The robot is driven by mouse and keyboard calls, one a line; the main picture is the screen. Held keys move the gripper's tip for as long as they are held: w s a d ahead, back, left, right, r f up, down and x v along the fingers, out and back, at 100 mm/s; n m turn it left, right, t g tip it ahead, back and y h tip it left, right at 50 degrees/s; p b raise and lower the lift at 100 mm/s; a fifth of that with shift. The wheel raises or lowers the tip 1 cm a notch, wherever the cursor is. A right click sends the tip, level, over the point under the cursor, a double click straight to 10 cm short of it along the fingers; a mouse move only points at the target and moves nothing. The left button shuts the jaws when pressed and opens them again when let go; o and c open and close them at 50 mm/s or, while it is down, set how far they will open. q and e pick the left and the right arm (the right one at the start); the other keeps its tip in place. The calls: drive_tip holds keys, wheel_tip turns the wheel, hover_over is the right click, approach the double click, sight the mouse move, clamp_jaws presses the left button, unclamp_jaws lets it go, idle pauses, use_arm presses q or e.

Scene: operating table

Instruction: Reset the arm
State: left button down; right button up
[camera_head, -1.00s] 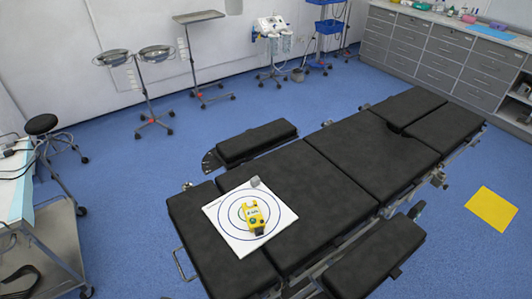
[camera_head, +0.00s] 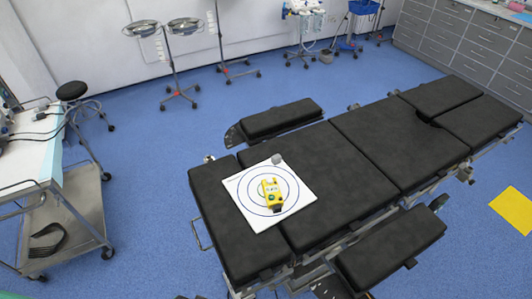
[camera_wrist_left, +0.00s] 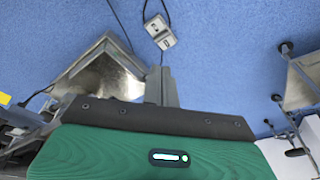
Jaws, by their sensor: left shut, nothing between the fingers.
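My left gripper (camera_wrist_left: 161,87) shows in the left wrist view, its grey fingers together with nothing between them, beyond the green wrist housing (camera_wrist_left: 165,153). It hangs over the blue floor. I do not see its fingers in the head view. My right gripper is not in view. In the head view a white board with blue rings (camera_head: 243,193) lies on the black operating table (camera_head: 320,153). A yellow device (camera_head: 271,191) lies near the middle of the rings.
A metal cart (camera_head: 80,215) with a lower shelf stands at the left, with a black stool (camera_head: 72,91) behind it. Basin stands (camera_head: 165,60) and grey cabinets (camera_head: 470,60) line the back. A yellow mat (camera_head: 513,212) lies on the floor at right. Blue floor between is clear.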

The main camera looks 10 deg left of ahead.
use_arm(q)
drive_tip(key=s+a+f, duration=0.1)
drive_tip(key=s+f, duration=0.3)
drive_tip(key=f, duration=0.4)
drive_tip(key=s+f, duration=0.3)
drive_tip(key=f, duration=0.4)
drive_tip(key=s+a+f+g+b, duration=0.1)
drive_tip(key=s+a+f, duration=0.1)
drive_tip(key=s+f, duration=0.9)
drive_tip(key=s, duration=0.3)
drive_tip(key=shift+a+g, duration=0.3)
drive_tip(key=shift+a, duration=0.05)
drive_tip(key=shift+s, duration=0.15)
